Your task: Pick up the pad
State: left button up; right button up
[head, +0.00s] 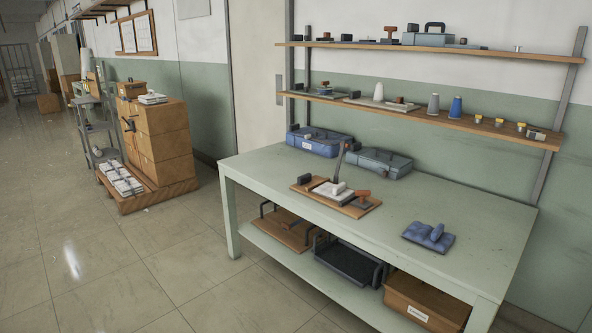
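A blue, soft-looking pad (416,238) lies flat on the right part of the pale green table (470,215). A smaller blue upright piece (437,232) rests on it or is part of it; I cannot tell which. Farther left on the table is a brown board (363,209) with a white block, a dark upright lever and an orange-brown handled piece on it. Neither of my grippers shows in the head view.
A blue case (318,143) and a grey-green case (380,163) stand at the table's back. Two wooden shelves (480,125) with small items hang above. A lower shelf holds a black tray (345,262) and a labelled brown box (425,300). Table around the pad is clear.

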aim_at(339, 192)
jog(key=i+j+u, duration=0.1)
jog(key=i, duration=0.65)
jog(key=i+j, duration=0.1)
jog(key=i, duration=0.6)
jog(key=i+j+z, duration=0.2)
jog(key=i+z, duration=0.25)
jog(key=i+j+z, duration=0.25)
jog(key=z, duration=0.15)
jog(key=i+j+z, duration=0.3)
jog(key=j+z, duration=0.15)
jog(key=i+j+z, duration=0.2)
jog(key=j+z, duration=0.2)
jog(key=j, duration=0.15)
jog(key=i+j+z, duration=0.1)
jog(key=j+z, duration=0.35)
